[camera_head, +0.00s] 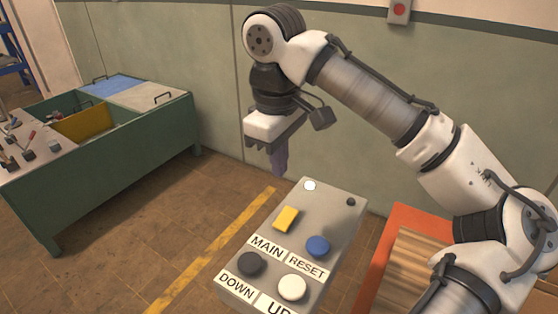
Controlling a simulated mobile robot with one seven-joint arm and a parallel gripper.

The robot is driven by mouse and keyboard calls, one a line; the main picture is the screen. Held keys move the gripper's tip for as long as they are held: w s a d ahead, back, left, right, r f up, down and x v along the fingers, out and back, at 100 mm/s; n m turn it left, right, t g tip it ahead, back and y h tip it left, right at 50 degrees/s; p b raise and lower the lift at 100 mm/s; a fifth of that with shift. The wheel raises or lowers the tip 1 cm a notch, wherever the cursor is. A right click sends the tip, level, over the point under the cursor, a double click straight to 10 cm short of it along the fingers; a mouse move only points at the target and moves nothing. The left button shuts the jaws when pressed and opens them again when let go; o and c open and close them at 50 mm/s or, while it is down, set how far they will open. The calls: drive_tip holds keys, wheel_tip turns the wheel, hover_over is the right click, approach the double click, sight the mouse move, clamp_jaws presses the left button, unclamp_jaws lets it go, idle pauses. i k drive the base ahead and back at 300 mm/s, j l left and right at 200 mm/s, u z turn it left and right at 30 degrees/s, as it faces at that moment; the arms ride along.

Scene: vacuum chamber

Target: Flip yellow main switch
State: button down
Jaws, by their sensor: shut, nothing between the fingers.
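The yellow main switch (286,218) sits on the upper left of a grey control panel (327,203), above the label MAIN (266,247). My gripper (279,172) points down, shut and empty. In the picture it shows above the switch, near the panel's far left corner, apart from the switch. I cannot tell its exact height over the panel.
The panel also bears a blue RESET button (318,246), a black DOWN button (251,263), a white UP button (292,287), a white light (310,186) and a small black knob (351,202). A green bin table (130,160) stands left. An orange-edged box (392,240) is right.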

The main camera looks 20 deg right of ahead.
sight(284, 221)
drive_tip(key=k, duration=1)
